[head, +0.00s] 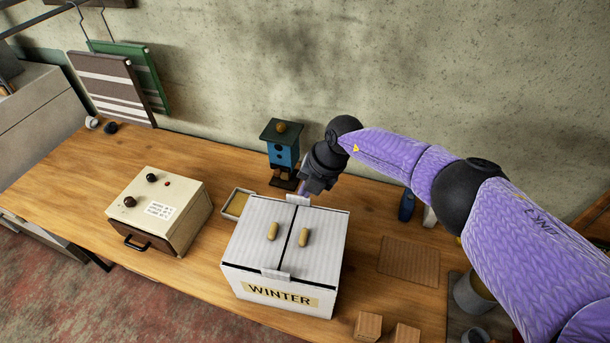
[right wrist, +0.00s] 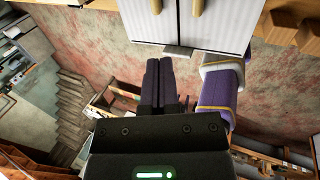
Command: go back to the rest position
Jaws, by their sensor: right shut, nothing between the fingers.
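My right arm reaches in from the right of the head view. Its gripper (head: 303,188) is at the back edge of the white box marked WINTER (head: 270,260), close to the tab there; I cannot tell whether they touch. The box is closed, with two lid flaps meeting at a dark seam and a tan handle on each. In the right wrist view the gripper's two dark fingers (right wrist: 158,82) are together with nothing between them, and the box (right wrist: 192,28) shows beyond them. My left gripper is in neither view.
A cream box with knobs (head: 158,211) stands to the left on the wooden table (head: 70,189). A small tray (head: 236,203) lies beside the white box. Wooden blocks (head: 368,326) and a brown mat (head: 409,261) are at right.

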